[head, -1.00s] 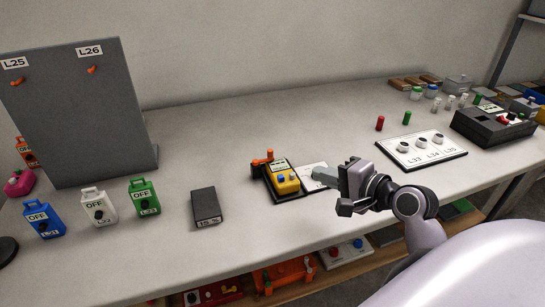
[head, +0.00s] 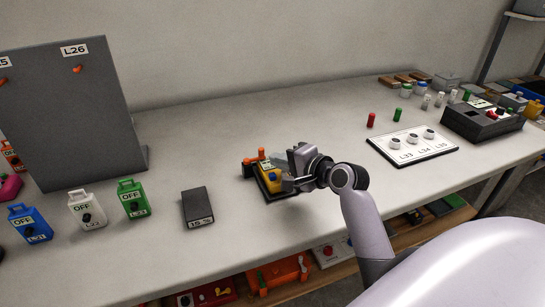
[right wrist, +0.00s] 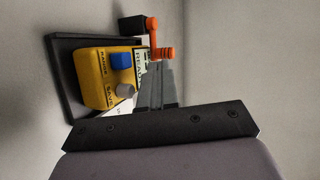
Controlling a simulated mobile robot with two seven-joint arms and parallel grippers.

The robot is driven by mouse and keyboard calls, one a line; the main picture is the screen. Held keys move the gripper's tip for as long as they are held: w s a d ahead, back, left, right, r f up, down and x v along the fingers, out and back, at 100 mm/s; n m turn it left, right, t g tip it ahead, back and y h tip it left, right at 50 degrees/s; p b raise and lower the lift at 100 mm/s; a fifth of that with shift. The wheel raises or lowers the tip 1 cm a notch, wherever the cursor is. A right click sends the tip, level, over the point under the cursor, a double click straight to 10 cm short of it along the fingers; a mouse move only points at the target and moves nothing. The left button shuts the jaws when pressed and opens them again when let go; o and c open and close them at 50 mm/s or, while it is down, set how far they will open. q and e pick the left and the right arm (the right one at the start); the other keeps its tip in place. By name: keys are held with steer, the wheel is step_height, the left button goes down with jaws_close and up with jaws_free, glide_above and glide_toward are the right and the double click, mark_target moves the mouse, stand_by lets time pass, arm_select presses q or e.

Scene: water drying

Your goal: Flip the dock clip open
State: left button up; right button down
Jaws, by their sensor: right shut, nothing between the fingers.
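The dock is a black tray (right wrist: 66,100) on the bench, also in the head view (head: 284,195). It holds a yellow meter (right wrist: 92,78) with a blue and a grey knob; the meter also shows in the head view (head: 270,183). The orange dock clip (right wrist: 153,34) sits at one end of the dock, by a black block; it also shows in the head view (head: 261,154). My right gripper (right wrist: 163,68) is shut and empty, its fingertips close to the clip's orange knob. I cannot tell whether they touch. In the head view my right gripper (head: 284,164) partly hides the dock. My left gripper is out of view.
A dark box (head: 197,206) and blue, white and green OFF tags (head: 133,198) stand to the left. A grey panel (head: 70,115) rises behind them. A white board (head: 412,145) with several knobs lies to the right. The bench behind the dock is clear.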

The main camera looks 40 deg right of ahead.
steer(key=shift+w+a, duration=0.2)
steer(key=shift+w, duration=1.15)
